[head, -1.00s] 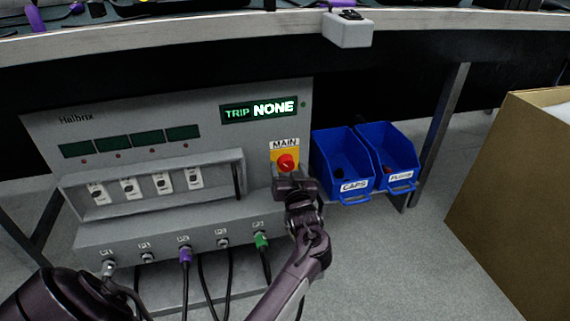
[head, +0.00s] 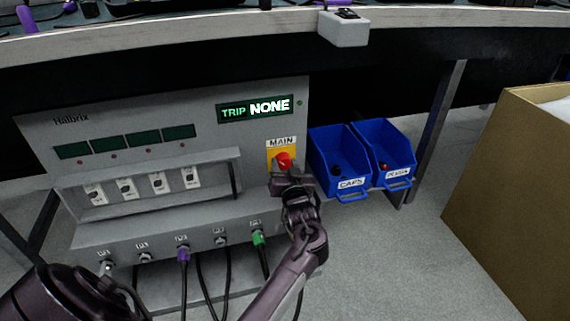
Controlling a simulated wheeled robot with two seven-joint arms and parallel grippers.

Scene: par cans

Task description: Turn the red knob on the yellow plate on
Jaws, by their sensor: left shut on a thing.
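The red knob (head: 283,159) sits on the yellow plate (head: 271,156) under the MAIN label, on the right part of the grey Halbrix panel (head: 195,119). My left gripper (head: 287,171) comes up from below and is shut on the red knob. The gripper hides the knob's lower part and the lower plate, so I cannot tell the knob's exact angle. The panel's green display (head: 255,108) reads TRIP NONE. My right gripper is not in view.
Blue CAPS (head: 350,184) and second (head: 398,173) bins stand just right of the knob. Plugs and cables, including a green plug (head: 258,238), line the panel's lower ledge. A cardboard box (head: 500,190) stands at right. The worktop edge (head: 230,32) overhangs above.

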